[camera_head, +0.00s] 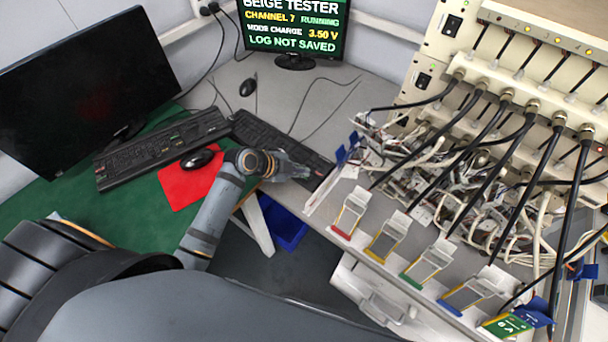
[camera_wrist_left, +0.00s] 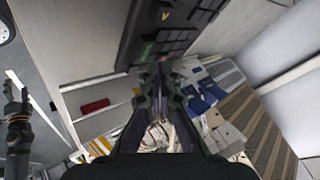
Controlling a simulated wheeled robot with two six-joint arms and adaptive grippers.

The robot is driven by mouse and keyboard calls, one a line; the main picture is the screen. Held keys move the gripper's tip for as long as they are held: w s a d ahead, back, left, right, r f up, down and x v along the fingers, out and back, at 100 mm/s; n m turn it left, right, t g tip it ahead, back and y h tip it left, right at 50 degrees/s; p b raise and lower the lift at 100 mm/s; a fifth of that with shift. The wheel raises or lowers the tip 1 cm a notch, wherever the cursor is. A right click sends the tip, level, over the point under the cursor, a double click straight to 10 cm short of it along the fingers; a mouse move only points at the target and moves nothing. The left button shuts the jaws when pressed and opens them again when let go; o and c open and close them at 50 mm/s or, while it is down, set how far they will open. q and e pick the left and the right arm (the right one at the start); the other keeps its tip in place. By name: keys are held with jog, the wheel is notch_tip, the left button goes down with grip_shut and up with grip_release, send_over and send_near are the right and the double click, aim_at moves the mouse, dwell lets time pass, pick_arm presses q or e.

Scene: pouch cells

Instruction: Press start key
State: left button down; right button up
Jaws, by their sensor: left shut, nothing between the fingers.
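A black keyboard (camera_head: 262,133) lies on the grey desk below the tester screen, and my left gripper (camera_head: 303,172) is over its right part, hiding some of its keys. In the left wrist view the keyboard (camera_wrist_left: 185,25) has a yellow-marked key and a green key (camera_wrist_left: 147,51), which may be the start key; I cannot read its label. My left gripper (camera_wrist_left: 159,80) is shut and empty, its tips just below the keyboard's edge in that view. Whether it touches a key I cannot tell. The tester screen (camera_head: 292,30) reads channel 7 running, charge, 3.50 V, log not saved.
A second keyboard (camera_head: 160,146), a mouse (camera_head: 197,159) on a red mat (camera_head: 180,185) and a dark monitor (camera_head: 88,85) stand at left. At right are the beige tester rack (camera_head: 440,75), tangled cables and several pouch cells in holders. A blue bin (camera_head: 284,222) is below.

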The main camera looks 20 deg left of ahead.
pick_arm(q)
jog(key=shift+r, duration=0.15)
notch_tip(320, 180, up, 5)
jog(key=p, duration=0.4)
dwell(0.4)
dwell(0.5)
